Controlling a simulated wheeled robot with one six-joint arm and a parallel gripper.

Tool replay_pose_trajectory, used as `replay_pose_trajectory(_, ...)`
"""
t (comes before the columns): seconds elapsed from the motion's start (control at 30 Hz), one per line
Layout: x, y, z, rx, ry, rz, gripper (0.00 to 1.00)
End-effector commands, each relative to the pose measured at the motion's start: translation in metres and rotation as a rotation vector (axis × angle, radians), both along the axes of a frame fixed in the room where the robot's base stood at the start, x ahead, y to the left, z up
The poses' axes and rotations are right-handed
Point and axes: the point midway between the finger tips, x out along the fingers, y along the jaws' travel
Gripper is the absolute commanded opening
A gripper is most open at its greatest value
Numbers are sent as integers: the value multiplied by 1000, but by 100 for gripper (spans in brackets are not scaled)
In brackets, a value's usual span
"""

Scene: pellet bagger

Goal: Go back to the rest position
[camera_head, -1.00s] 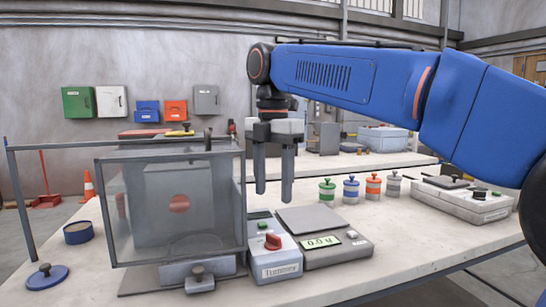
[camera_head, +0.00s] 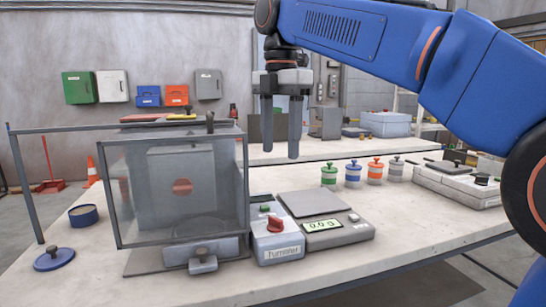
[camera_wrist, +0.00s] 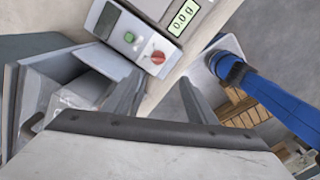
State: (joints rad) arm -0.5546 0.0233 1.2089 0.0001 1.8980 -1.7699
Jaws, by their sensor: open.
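My gripper (camera_head: 281,155) is open and empty. In the head view it hangs with its fingers pointing down, in the air above the bench, near the scale and right of the clear-walled box. In the wrist view the two fingers (camera_wrist: 160,100) stand apart with nothing between them. The scale (camera_head: 322,220) reads 0.0 g and its plate is bare. The control box (camera_head: 277,240) with a red knob and a green button stands beside the scale, and both also show in the wrist view.
The clear-walled box (camera_head: 122,200) stands at the left of the bench (camera_head: 395,235). A blue lid (camera_head: 55,258) and a round tin (camera_head: 84,216) lie left of it. Several coloured-lid jars (camera_head: 352,176) stand at the back right, beside a grey device (camera_head: 455,185). The front right is clear.

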Motion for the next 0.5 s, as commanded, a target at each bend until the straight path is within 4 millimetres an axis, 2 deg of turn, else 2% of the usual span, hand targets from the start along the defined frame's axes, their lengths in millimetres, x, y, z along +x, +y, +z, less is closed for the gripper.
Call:
replay_pose_trajectory(0.27, -23, -74, -44, 52, -60, -454, 52)
replay_pose_trajectory(0.5, -57, -137, -103, 121, -112, -903, 52)
